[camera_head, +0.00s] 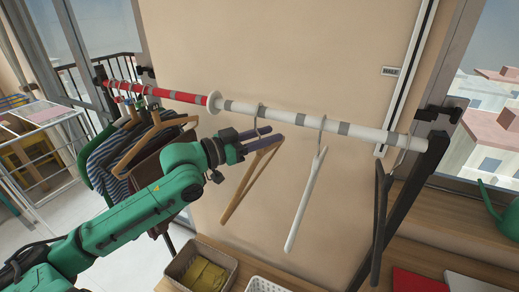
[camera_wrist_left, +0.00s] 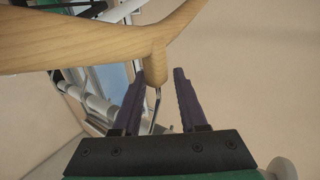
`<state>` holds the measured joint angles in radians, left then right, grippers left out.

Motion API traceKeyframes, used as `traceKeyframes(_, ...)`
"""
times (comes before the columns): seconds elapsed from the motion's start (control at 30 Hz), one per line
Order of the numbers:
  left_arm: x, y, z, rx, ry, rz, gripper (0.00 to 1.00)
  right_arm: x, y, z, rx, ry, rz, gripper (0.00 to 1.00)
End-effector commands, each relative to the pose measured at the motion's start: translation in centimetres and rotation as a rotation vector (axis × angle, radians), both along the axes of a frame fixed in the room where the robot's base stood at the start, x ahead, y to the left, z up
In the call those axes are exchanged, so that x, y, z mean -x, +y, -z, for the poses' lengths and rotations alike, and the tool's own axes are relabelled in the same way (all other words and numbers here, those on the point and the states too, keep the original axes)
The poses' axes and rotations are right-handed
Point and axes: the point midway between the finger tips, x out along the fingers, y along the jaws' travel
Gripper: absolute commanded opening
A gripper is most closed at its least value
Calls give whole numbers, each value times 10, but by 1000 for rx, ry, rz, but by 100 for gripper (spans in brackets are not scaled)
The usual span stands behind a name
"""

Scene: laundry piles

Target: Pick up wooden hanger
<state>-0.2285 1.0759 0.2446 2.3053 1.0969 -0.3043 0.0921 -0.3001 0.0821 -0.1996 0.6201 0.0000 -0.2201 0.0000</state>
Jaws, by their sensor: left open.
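The wooden hanger (camera_head: 244,190) hangs by its metal hook from the white part of the rail, tilted, in the head view. My left gripper (camera_head: 270,141) reaches in from the left, level with the top of this hanger just below the rail. In the left wrist view, the wooden hanger (camera_wrist_left: 75,48) spans the upper left, and its neck lies at the gap between the purple fingertips of the left gripper (camera_wrist_left: 158,76). The fingers are apart and not closed on it. My right gripper is not seen.
The rail (camera_head: 310,121) is red at left and white at right. A white hanger (camera_head: 305,200) and a dark hanger (camera_head: 379,220) hang to the right. Clothes on hangers (camera_head: 125,150) crowd the left. A basket with yellow cloth (camera_head: 190,248) sits below.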

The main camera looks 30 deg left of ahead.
Motion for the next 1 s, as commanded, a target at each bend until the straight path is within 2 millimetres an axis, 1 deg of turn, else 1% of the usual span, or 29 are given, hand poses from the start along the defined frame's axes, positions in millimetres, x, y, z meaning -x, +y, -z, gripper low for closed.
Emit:
traceKeyframes(0.03,-4,-2,-5,2,-2,0,42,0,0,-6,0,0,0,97)
traceKeyframes(0.07,-6,-4,-4,2,-3,1,42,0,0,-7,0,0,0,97)
traceKeyframes(0.17,-9,-7,-1,-1,2,2,42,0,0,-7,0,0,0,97)
traceKeyframes(0.33,-9,-7,1,-2,3,2,42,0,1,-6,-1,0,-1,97)
traceKeyframes(0.37,-9,-7,1,-2,3,2,38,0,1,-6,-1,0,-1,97)
traceKeyframes(0.4,-9,-7,1,-2,3,3,23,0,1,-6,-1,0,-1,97)
traceKeyframes(0.47,-9,-7,1,-2,3,3,0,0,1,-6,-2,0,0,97)
traceKeyframes(1.0,-9,-7,1,-2,3,2,0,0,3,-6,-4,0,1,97)
